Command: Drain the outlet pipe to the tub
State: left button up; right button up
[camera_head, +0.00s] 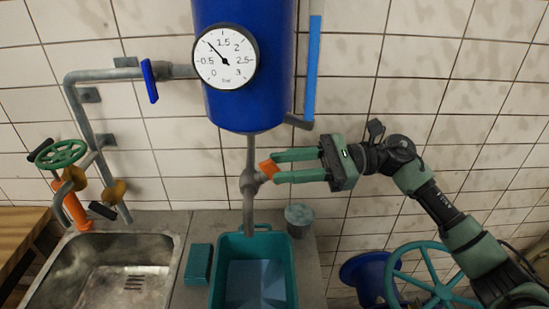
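The outlet pipe (249,215) runs down from the blue tank (240,108) through a small grey valve. Its lower end is over the back part of the teal tub (290,270). The tub's inside shows blue facets; I cannot tell if that is water. No stream shows at the pipe. My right gripper (272,168) reaches in from the right. Its two green fingers are on either side of the valve's orange handle (267,170) and appear closed on it. The fingertips partly hide the handle. My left gripper is not in view.
A round gauge (225,70) on the tank reads about 1. Left are a blue-handled valve (150,82), a green handwheel (60,153) and a metal sink (100,280). A teal block (197,264) and grey cup (300,217) flank the tub. A teal wheel (390,285) is lower right.

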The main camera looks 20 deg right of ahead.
jog(key=shift+w+a, duration=0.15)
jog(key=shift+a, duration=0.95)
grip_shut()
jog(key=shift+f+m+t+b, duration=0.35)
jog(key=shift+m+t+b, duration=0.15)
jog(key=shift+m+b, duration=0.45)
jog(key=shift+m+t+b, duration=0.3)
jog(key=shift+m+b, duration=0.1)
jog(key=shift+m, duration=0.15)
jog(key=shift+w+d+r+m+t, duration=0.15)
jog(key=shift+m+t, duration=0.1)
jog(key=shift+m, duration=0.25)
jog(key=shift+a+r+m+t, duration=0.15)
jog(key=shift+m+t, duration=0.1)
jog(key=shift+m, duration=0.25)
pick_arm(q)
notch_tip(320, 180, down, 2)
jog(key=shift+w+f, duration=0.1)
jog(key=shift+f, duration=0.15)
pick_arm(e)
jog(key=shift+d, duration=0.1)
grip_release()
